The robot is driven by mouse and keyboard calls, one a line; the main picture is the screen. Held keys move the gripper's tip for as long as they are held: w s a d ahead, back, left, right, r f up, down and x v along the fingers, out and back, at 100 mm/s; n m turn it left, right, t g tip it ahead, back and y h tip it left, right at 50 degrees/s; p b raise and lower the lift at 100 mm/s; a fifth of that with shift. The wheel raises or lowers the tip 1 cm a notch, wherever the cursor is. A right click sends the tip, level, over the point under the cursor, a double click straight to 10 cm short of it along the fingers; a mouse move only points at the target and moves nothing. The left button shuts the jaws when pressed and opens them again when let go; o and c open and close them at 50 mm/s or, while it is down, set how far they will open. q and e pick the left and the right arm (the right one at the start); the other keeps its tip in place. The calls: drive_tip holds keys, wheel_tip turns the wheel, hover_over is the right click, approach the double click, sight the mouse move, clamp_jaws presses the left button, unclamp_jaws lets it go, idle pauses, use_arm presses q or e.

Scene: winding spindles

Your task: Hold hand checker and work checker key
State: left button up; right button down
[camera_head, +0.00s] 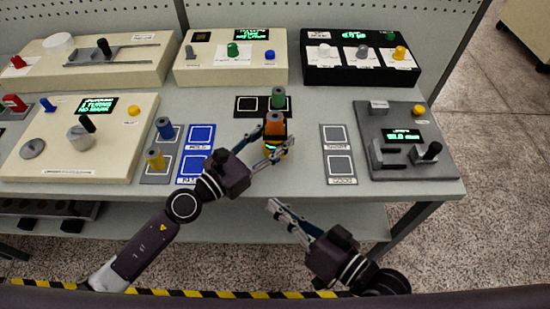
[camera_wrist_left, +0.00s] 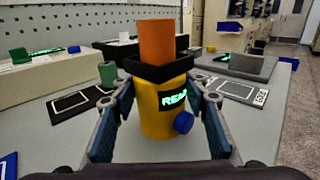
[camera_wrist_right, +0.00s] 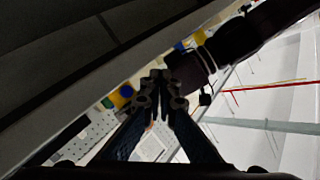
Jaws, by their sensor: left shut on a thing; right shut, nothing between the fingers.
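The hand checker is a yellow cylinder with a black collar, standing near the table's front middle in the head view (camera_head: 283,153). It fills the middle of the left wrist view (camera_wrist_left: 157,115), with a green-lit display whose text is partly readable. Its key is a blue round knob (camera_wrist_left: 183,122) on its side. An orange spindle (camera_head: 274,125) stands upright in the collar. My left gripper (camera_head: 271,149) is shut on the checker, one finger on each side. My right gripper (camera_head: 273,206) is shut and empty, in front of the table edge, apart from the checker.
A green spindle (camera_head: 278,98) stands behind the checker on a black marked pad (camera_head: 246,104). Blue and yellow spindles (camera_head: 165,128) stand at left beside blue pads (camera_head: 201,135). A grey two-square pad (camera_head: 338,133) and a grey gauge box (camera_head: 404,140) are at right. Consoles line the back.

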sight(278, 179)
use_arm(q)
drive_tip(key=shift+s+f, duration=0.1)
drive_tip(key=shift+f, duration=0.2)
use_arm(e)
drive_tip(key=shift+w, duration=0.15)
drive_tip(key=shift+w, duration=4.3)
drive_tip(key=shift+w, duration=0.1)
drive_tip(key=shift+w, duration=0.35)
drive_tip(key=shift+w, duration=0.45)
use_arm(q)
drive_tip(key=shift+s+d+r, duration=0.1)
drive_tip(key=shift+r, duration=0.05)
use_arm(e)
drive_tip(key=shift+w+d+r, duration=0.1)
drive_tip(key=shift+s, duration=0.8)
